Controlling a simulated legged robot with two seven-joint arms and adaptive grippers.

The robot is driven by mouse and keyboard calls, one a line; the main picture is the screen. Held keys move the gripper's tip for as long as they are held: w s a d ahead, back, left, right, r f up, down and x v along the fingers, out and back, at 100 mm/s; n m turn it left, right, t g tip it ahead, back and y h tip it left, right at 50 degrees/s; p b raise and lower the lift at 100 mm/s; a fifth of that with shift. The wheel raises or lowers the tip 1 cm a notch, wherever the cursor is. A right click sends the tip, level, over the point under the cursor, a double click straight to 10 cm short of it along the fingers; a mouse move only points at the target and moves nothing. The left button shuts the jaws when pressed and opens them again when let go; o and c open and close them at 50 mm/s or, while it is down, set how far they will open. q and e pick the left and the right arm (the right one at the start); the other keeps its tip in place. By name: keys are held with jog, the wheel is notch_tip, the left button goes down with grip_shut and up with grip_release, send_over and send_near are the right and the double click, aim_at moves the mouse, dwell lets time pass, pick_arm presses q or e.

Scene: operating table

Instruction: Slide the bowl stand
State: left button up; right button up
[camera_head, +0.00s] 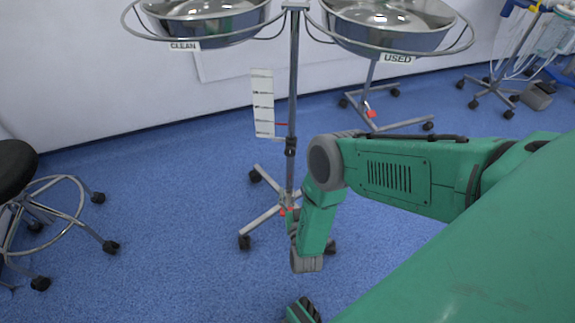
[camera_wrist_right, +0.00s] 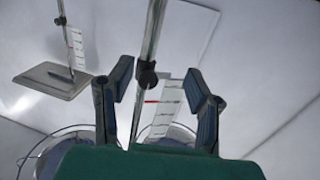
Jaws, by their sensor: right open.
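The bowl stand (camera_head: 293,80) stands upright on the blue floor in the head view. It has a thin metal pole, a wheeled base and two steel bowls in rings, labelled CLEAN (camera_head: 205,20) and USED (camera_head: 388,22). A white marked card hangs beside the pole. My right arm reaches in from the right and bends down in front of the base; its fingers cannot be made out there. In the right wrist view my right gripper (camera_wrist_right: 159,72) is open. The pole (camera_wrist_right: 152,35) with its black collar shows between its fingers; contact cannot be told. My left gripper is not recognisable.
A black stool (camera_head: 15,170) on wheels stands at the left. Another wheeled base (camera_head: 385,120) is behind the stand, near the wall. Wheeled equipment (camera_head: 500,85) stands at the back right. Blue floor is clear between the stool and the stand.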

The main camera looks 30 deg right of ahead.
aim_at(291, 162)
jog(key=b+x, duration=0.1)
jog(key=x, duration=0.3)
jog(key=b+x, duration=0.2)
jog(key=x, duration=0.3)
jog(key=d+b+x, duration=0.1)
jog(key=x, duration=0.3)
jog(key=shift+s+d+f+b, duration=0.1)
jog(key=shift+d+f+b, duration=0.05)
jog(key=shift+b, duration=0.2)
jog(key=shift+w+d+f, duration=0.1)
jog(key=shift+w+d, duration=0.3)
jog(key=shift+d, duration=0.1)
jog(key=shift+a, duration=0.25)
jog(key=shift+a+r, duration=0.15)
jog(key=shift+r, duration=0.05)
grip_shut()
pick_arm(q)
jog(key=f, duration=0.2)
jog(key=d+f, duration=0.1)
jog(key=f, duration=0.1)
jog(key=shift+f, duration=0.3)
